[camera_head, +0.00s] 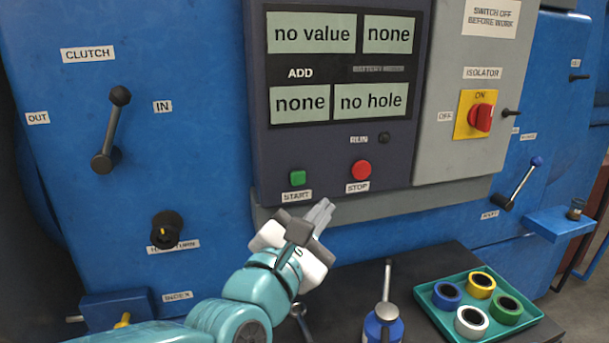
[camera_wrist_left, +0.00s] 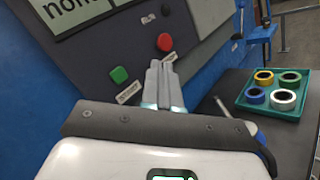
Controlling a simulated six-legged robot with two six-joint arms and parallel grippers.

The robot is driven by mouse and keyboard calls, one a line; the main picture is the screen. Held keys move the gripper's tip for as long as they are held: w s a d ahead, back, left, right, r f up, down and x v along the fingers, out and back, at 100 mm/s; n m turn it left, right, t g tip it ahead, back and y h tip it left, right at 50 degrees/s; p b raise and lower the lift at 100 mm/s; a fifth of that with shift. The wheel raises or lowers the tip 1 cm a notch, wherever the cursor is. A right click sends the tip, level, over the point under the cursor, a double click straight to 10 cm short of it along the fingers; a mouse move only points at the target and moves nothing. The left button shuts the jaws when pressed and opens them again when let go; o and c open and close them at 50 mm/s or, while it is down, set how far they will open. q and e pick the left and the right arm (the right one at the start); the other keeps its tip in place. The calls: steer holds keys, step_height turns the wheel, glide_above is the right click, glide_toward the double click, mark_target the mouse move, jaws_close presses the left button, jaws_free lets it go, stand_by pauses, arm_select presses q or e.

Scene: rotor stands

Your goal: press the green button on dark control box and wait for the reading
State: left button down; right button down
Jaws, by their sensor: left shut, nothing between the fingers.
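The dark control box (camera_head: 330,150) is on the blue machine, with a green button (camera_head: 298,178) labelled START and a red button (camera_head: 361,170) labelled STOP. Its displays read "no value" (camera_head: 311,33), "none" (camera_head: 387,34), "none" (camera_head: 299,103) and "no hole" (camera_head: 371,101). My left gripper (camera_head: 322,212) is shut and empty, below the two buttons and apart from the green one. In the left wrist view the green button (camera_wrist_left: 119,75) is left of the shut fingertips (camera_wrist_left: 160,66), and the red button (camera_wrist_left: 165,42) is above them. My right gripper is not in view.
A grey isolator panel with a red switch (camera_head: 481,117) is right of the box. A clutch lever (camera_head: 111,130) and a black knob (camera_head: 167,228) are at left. A green tray (camera_head: 534,311) with several tape rolls and a blue oil can (camera_head: 383,325) stand on the dark bench below.

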mark_target(298, 177)
arm_select(q)
steer(key=w+a+p, duration=0.2)
steer(key=w+a, duration=0.1)
steer(key=w, duration=0.5)
steer(key=shift+w, duration=0.15)
stand_by(1.0)
